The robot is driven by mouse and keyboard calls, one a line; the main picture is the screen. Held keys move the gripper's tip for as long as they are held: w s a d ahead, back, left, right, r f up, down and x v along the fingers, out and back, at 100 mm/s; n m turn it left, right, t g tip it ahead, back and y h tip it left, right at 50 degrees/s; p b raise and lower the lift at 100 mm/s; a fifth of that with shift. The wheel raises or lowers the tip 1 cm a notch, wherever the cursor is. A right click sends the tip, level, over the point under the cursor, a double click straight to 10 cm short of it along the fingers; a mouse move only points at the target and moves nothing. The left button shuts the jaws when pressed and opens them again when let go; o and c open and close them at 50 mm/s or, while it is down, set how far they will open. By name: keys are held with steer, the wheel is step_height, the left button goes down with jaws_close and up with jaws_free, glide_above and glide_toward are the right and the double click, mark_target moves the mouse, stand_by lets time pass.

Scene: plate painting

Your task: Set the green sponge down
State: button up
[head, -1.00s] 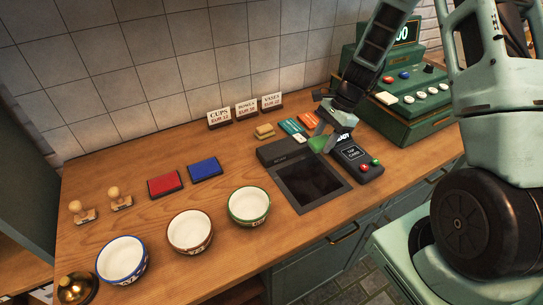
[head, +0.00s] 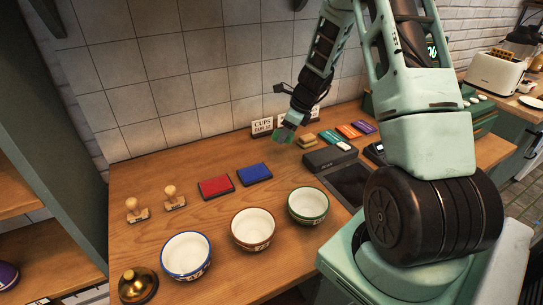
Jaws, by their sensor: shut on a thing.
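The green sponge (head: 283,135) is held in my gripper (head: 289,125), above the back of the wooden counter. My gripper is shut on it, and only part of the sponge shows below the fingers. The sponge appears to be a little above the counter, left of a yellow sponge-like block (head: 307,141) and in front of the price signs.
A red pad (head: 216,187) and a blue pad (head: 254,174) lie to the left, with bare counter around them. Several cards (head: 348,131) lie to the right of the yellow block. Three bowls stand in front, one green-rimmed (head: 308,205). A dark tablet-like device (head: 345,180) is at right.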

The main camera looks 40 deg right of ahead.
mark_target(281, 157)
steer(key=shift+f, duration=3.6)
steer(key=shift+f, duration=0.15)
steer(key=o, duration=1)
